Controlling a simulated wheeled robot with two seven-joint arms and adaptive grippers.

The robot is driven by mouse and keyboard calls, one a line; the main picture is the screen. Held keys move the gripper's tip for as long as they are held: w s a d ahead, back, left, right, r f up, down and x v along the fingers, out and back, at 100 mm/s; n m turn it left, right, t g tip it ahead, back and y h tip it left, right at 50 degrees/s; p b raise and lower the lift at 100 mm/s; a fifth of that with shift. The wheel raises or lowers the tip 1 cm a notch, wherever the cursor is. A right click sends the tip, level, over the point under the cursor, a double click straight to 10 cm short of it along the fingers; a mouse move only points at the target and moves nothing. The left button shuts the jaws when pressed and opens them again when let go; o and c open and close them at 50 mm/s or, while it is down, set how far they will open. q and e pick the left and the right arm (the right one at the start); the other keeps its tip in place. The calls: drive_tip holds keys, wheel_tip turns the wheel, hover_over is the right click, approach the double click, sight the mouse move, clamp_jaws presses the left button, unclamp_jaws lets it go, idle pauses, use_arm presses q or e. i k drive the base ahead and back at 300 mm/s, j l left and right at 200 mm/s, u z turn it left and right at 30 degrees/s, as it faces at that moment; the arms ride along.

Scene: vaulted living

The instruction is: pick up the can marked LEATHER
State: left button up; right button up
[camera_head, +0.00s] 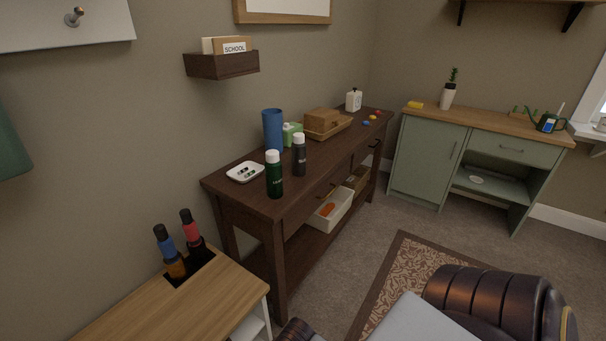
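Two cans with white caps stand upright near the front edge of a dark wooden console table (236,200). One is a dark green can (275,180), closer to me. The other is a dark grey can (299,160), just behind it and to the right. Each has small pale lettering that is too small to read, so I cannot tell which is marked LEATHER. Neither of my grippers is in view.
A wooden cabinet (150,310) stands lower left. A dark ribbed leather-like object (490,298) fills the lower right.

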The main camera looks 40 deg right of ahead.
sight(273, 164)
drive_tip(key=k+l+z, duration=0.1)
drive_tip(key=z, duration=0.95)
